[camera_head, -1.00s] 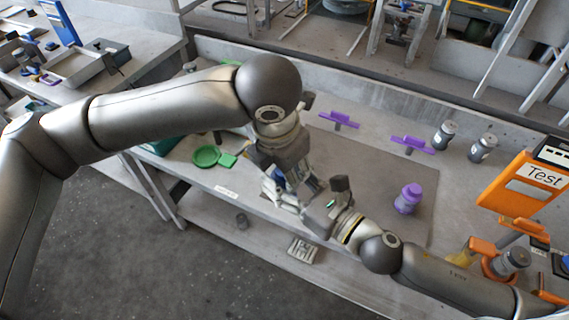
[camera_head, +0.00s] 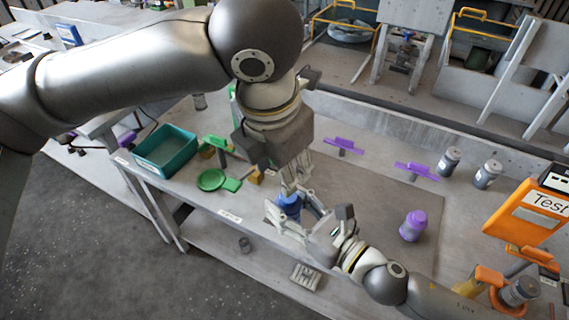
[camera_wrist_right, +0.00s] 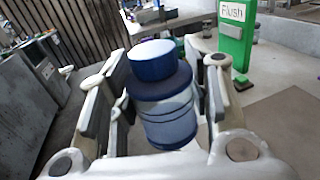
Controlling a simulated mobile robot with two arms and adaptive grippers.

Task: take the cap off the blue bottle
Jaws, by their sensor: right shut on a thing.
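The blue bottle (camera_head: 289,203) is held between the fingers of my right gripper (camera_head: 292,218) near the table's front edge. In the right wrist view the bottle (camera_wrist_right: 168,117) stands upright between the two fingers of that gripper (camera_wrist_right: 160,100). Its blue cap (camera_wrist_right: 153,62) is on top, with a pale blue upper face, and is clear of those fingers. My left gripper (camera_head: 296,180) points down just above the bottle in the head view. Its fingers overlap the bottle's top there, so I cannot tell whether they touch the cap or how far they are open.
A purple bottle (camera_head: 413,226) stands to the right on the grey mat (camera_head: 385,190). Two grey bottles stand behind it. Purple holders, a green round dish (camera_head: 211,180) and a teal bin (camera_head: 165,150) are on the table. An orange "Test" station (camera_head: 527,212) stands at the right.

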